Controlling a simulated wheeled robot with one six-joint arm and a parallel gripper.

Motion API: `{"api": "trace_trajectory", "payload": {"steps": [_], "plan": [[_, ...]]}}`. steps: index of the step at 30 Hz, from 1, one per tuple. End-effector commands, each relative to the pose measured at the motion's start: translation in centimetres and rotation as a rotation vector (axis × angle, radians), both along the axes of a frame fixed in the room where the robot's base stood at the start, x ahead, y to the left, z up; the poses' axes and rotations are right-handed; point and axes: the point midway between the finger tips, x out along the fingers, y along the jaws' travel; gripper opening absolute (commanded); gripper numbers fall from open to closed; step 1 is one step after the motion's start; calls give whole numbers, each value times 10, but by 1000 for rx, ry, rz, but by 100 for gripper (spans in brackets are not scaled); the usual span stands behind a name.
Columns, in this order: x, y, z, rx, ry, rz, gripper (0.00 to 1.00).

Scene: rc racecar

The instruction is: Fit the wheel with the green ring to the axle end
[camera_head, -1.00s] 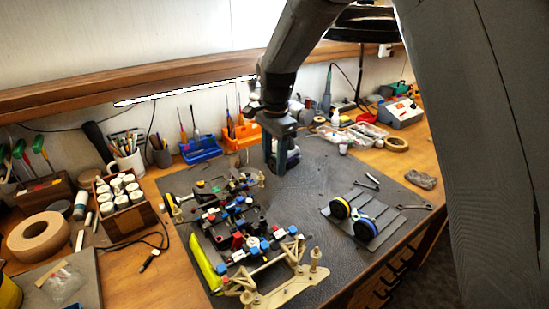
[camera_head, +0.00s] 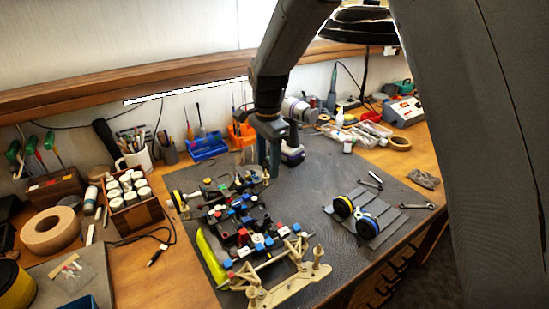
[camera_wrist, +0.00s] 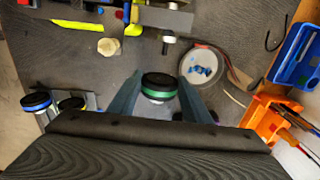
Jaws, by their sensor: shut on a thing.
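In the wrist view, my gripper (camera_wrist: 160,92) is shut on the wheel with the green ring (camera_wrist: 159,94), a black tyre held between the two fingertips. The axle end (camera_wrist: 168,40) shows beyond the wheel, a light metal tip projecting from a grey block; a gap separates them. In the head view, my gripper (camera_head: 270,155) is above the mat, at the far right side of the car chassis (camera_head: 240,225). The held wheel cannot be made out there. A yellow-ringed wheel (camera_head: 177,201) sits at the chassis's far left corner.
A yellow-ringed wheel (camera_head: 342,207) and a blue-ringed wheel (camera_head: 366,226) stand on a grey ribbed tray (camera_head: 395,216) at right. A white dish with blue bits (camera_wrist: 203,66) lies near the axle end. An orange bin (camera_wrist: 268,118) and blue bin (camera_wrist: 298,55) stand at the wrist view's right.

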Motion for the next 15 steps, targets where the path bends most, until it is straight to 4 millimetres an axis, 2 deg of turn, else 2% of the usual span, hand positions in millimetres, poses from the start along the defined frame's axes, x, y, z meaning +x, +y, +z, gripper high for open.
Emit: {"api": "trace_trajectory", "payload": {"steps": [6,15], "plan": [[-10,14,1,1,-1,2,22],[-13,18,0,0,0,-1,22]]}}
